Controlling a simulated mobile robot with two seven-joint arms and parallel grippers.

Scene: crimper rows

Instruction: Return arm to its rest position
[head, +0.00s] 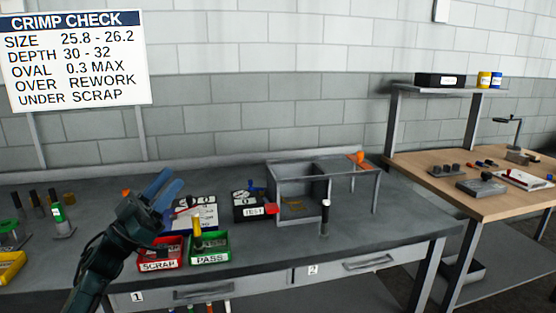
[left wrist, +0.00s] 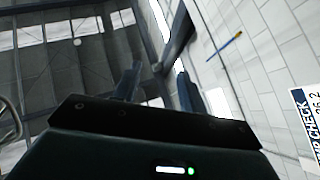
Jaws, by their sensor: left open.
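My left arm comes in from the lower left of the head view, and its gripper (head: 166,190) is raised above the grey workbench (head: 400,233). Its blue fingers point up and to the right, apart and with nothing between them. In the left wrist view the two fingers (left wrist: 158,88) stand apart against the ceiling beams and the white brick wall. Behind and below the gripper are the red SCRAP bin (head: 160,264) and the green PASS bin (head: 210,257), with a yellow-topped piece standing at the PASS bin. My right gripper is in neither view.
A dark TEST box (head: 247,207) and a grey frame fixture (head: 300,180) stand right of the bins. Several dark upright tools are at the bench's left end, by a yellow bin (head: 12,268). A CRIMP CHECK sign (head: 75,60) stands behind. A wooden bench (head: 500,207) is at right.

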